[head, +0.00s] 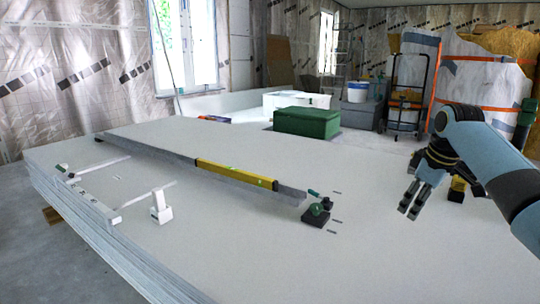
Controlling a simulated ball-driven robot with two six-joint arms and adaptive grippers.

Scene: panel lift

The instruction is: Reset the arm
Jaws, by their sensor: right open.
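My right arm comes in from the right edge. Its gripper (412,199) hangs open and empty above the right part of the panel stack (250,245), fingers pointing down and apart from it. A small dark tool with green parts (316,214) stands on the panel, left of the gripper. A long grey bar with a yellow level (236,174) lies across the top panel. A white frame-like handle tool (160,208) is at the left. My left gripper is out of view.
A green box (307,122) stands beyond the panels. A small yellow and black item (457,188) sits partly behind my right gripper. A hand truck (405,95) and a white bucket (358,91) are at the back. The front middle of the panel is clear.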

